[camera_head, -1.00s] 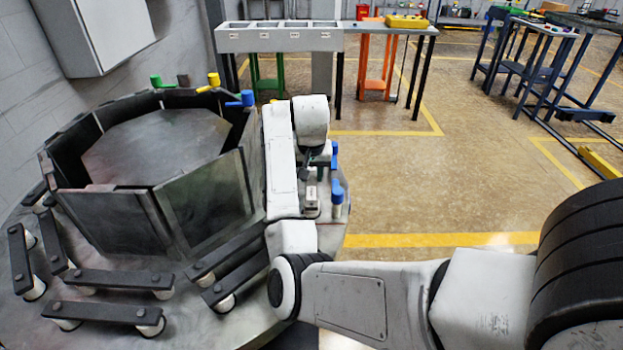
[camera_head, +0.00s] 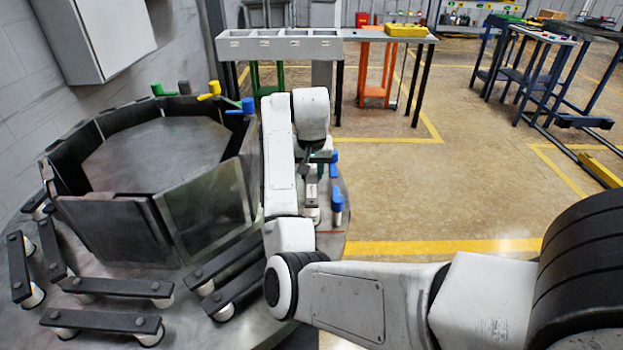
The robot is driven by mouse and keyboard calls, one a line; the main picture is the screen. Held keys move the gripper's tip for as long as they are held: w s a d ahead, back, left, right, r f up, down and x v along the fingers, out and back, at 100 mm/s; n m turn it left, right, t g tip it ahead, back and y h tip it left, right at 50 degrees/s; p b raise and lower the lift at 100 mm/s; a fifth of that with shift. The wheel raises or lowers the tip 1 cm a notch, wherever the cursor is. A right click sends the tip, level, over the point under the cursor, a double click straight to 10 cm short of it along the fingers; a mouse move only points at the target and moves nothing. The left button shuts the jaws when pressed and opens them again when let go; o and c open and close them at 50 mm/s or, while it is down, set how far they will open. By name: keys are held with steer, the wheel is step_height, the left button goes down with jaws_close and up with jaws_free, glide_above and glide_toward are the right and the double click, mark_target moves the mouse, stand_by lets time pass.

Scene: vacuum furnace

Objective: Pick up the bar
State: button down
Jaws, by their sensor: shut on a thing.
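My gripper (camera_head: 313,168) is at the right side of the round metal furnace base, partly hidden by my own arm. It is shut on a dark bar (camera_head: 322,157), of which only a small part shows beside the jaws. How much of the bar is behind my arm, and whether it is clear of its support, I cannot tell. Other dark bars lie on white posts on the base, such as one at the front (camera_head: 118,287) and one lower down (camera_head: 100,320).
Dark upright panels (camera_head: 205,208) ring the furnace floor. Blue handles (camera_head: 336,196) stand close right of my gripper; green, yellow and blue ones stand at the back rim. A grey bin table (camera_head: 280,45) stands behind. The floor to the right (camera_head: 430,190) is clear.

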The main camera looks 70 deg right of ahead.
steer(key=s+r+p, duration=0.4)
steer(key=s+r, duration=0.5)
steer(key=s, duration=0.5)
steer(key=shift+r+p, duration=0.3)
stand_by(0.5)
